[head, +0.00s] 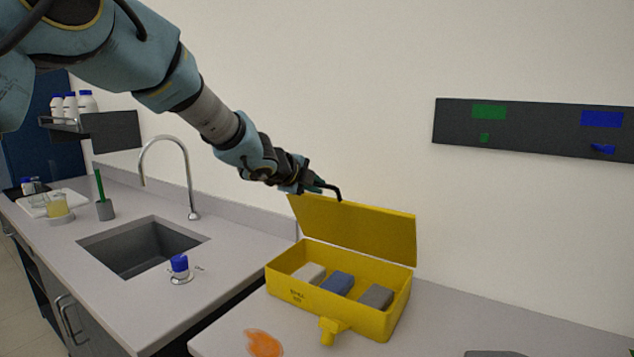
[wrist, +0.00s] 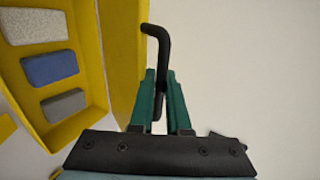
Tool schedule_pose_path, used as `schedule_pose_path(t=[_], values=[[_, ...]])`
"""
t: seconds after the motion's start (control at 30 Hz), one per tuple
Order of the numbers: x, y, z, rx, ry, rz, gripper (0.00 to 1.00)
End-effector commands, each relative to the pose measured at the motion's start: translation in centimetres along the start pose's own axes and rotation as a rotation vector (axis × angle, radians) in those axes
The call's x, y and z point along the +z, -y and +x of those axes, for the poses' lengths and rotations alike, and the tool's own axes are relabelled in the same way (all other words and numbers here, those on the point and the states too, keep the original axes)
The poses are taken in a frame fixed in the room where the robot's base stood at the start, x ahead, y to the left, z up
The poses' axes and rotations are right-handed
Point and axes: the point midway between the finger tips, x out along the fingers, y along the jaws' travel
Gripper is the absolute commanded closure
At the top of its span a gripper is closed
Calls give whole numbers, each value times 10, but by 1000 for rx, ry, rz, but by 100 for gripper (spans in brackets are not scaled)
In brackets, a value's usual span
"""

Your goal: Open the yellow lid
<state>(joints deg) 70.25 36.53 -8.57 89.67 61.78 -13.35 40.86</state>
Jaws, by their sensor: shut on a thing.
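The yellow lid (head: 360,228) stands raised, tilted back from the yellow box (head: 325,302), so the box is open. The lid also shows in the wrist view (wrist: 122,50) as a yellow panel left of the fingers. Inside the box lie a pale block (head: 309,273), a blue block (head: 338,283) and a grey block (head: 377,297). My gripper (head: 322,184) is shut on a black hooked rod (wrist: 158,38), gripped between its green fingers (wrist: 160,85). The rod's bent end is at the lid's top edge; I cannot tell whether it touches.
An orange spill (head: 263,343) lies on the counter before the box, near a yellow latch piece (head: 331,329). A sink (head: 143,246) with a tall tap (head: 189,180) and a blue-topped fitting (head: 180,267) are to the left. A dark panel (head: 545,130) hangs on the wall. Counter right of the box is mostly clear.

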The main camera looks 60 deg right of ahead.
Motion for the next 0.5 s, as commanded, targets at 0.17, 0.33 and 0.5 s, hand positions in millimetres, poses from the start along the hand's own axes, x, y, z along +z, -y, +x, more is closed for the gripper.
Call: schedule_pose_path(t=[0.17,0.33,0.5], values=[[1,-1,0,2,1,-1,100],[1,-2,0,2,1,-1,80],[0,-1,0,2,1,-1,61]])
